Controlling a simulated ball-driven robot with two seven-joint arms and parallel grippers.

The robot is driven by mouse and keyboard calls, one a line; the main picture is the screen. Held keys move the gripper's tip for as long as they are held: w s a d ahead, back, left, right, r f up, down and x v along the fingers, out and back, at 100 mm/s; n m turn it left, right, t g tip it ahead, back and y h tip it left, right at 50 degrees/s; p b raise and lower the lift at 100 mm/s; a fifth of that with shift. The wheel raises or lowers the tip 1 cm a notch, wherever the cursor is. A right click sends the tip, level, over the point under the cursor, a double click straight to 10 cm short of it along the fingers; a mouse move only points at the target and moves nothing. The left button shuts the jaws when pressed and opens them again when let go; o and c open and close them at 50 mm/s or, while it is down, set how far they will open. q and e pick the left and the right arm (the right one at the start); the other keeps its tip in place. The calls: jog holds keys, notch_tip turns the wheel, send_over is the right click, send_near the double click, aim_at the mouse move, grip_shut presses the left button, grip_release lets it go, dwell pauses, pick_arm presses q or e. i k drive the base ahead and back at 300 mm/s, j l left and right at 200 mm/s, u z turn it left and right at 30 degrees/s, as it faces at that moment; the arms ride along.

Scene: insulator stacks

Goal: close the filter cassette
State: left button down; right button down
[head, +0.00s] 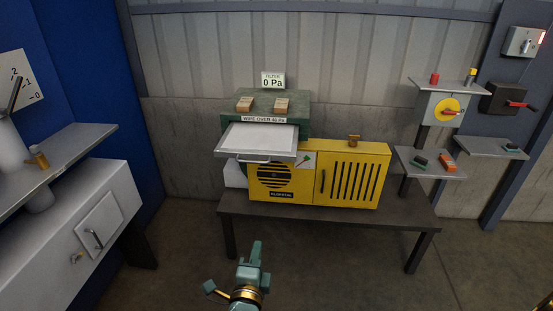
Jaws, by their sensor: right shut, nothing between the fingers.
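The filter cassette (257,139) is a pale flat tray in a grey frame with a bar handle (267,161) on its front edge. It sticks out towards me from the green housing (302,115), above the yellow machine (345,172). My right gripper (255,250) is at the bottom centre, shut and empty. It is well in front of the bench and apart from the cassette. My left gripper is not in view.
Two brown blocks (282,104) lie on the housing. The dark bench (405,217) carries the machine. A grey cabinet (70,235) stands left, small shelves (430,163) right. The floor before the bench looks clear.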

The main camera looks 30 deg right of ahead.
aim_at(268, 141)
jog(key=i+l, duration=0.95)
jog(key=i, duration=0.05)
